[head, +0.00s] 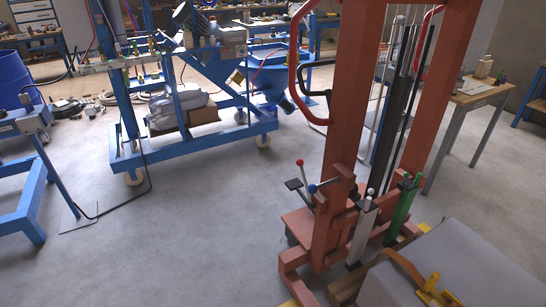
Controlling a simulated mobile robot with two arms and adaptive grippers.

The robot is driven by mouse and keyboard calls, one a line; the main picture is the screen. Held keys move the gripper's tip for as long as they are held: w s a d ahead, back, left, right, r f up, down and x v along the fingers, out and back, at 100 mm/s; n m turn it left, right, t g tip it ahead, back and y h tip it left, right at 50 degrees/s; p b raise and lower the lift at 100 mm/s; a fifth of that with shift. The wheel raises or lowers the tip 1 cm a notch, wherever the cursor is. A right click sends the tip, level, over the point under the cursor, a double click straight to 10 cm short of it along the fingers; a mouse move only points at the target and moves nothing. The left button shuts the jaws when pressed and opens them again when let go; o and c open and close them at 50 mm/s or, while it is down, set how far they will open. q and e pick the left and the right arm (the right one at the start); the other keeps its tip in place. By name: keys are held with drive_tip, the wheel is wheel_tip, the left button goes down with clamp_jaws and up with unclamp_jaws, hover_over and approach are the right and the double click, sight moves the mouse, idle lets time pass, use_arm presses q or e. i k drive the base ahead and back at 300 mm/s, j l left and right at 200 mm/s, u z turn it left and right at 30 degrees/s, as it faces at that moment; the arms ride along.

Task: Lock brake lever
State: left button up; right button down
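A red lift frame (335,130) with two uprights stands at the right of the head view. Low on its left side are a thin lever with a red knob (300,163), a blue knob (312,188) and a black pedal-like plate (293,184). I cannot tell which of these is the brake lever. Neither of my grippers is in view.
A grey box (465,265) with a yellow clamp-like part (432,287) is at the lower right, close to the lift. A blue wheeled frame (200,140) stands at the back left. A wooden table (470,95) is at the right. The floor at the lower left centre is clear.

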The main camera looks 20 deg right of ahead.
sight(312, 205)
drive_tip(key=i+l, duration=0.3)
drive_tip(key=i, duration=0.15)
drive_tip(key=i+l+u, duration=0.15)
drive_tip(key=i+l, duration=0.2)
drive_tip(key=i, duration=0.1)
